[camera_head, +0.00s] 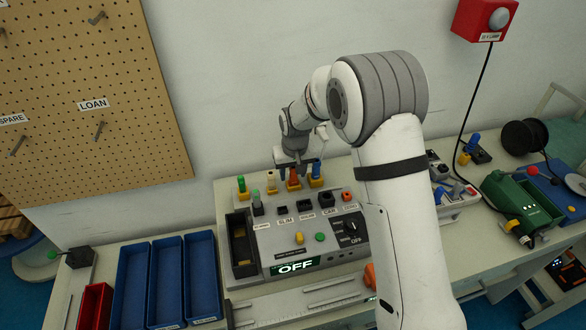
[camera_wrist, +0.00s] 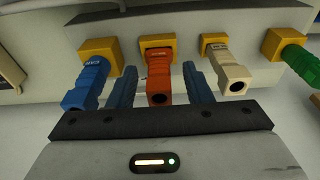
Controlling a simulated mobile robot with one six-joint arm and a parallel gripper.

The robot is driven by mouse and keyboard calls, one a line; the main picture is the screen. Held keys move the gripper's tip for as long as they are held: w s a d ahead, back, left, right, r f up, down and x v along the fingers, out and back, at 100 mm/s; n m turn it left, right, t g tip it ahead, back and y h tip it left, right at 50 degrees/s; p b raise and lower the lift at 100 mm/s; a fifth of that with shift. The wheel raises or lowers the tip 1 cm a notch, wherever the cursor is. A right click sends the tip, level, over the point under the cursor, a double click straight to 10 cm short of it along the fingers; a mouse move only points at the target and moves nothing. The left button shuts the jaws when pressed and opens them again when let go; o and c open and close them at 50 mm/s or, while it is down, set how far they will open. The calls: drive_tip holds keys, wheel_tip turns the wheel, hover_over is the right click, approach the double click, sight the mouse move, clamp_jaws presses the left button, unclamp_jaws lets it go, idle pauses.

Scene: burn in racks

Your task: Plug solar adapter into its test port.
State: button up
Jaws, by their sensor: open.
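An orange adapter (camera_wrist: 158,82), which I take to be the solar one though its marking is too small to read surely, sits in a yellow holder. It also shows in the head view (camera_head: 293,181). My gripper (camera_wrist: 160,88) is open, with one blue finger on each side of the orange adapter; I cannot tell whether they touch it. The gripper is over the back row in the head view (camera_head: 300,165).
A blue adapter (camera_wrist: 92,80), a cream adapter (camera_wrist: 230,72) and a green adapter (camera_wrist: 300,62) stand in yellow holders beside the orange one. A dark plug with a green top (camera_head: 257,203) stands at the left port. Blue bins (camera_head: 165,280) stand left.

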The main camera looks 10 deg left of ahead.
drive_tip(key=shift+c, duration=0.3)
clamp_jaws()
idle(0.3)
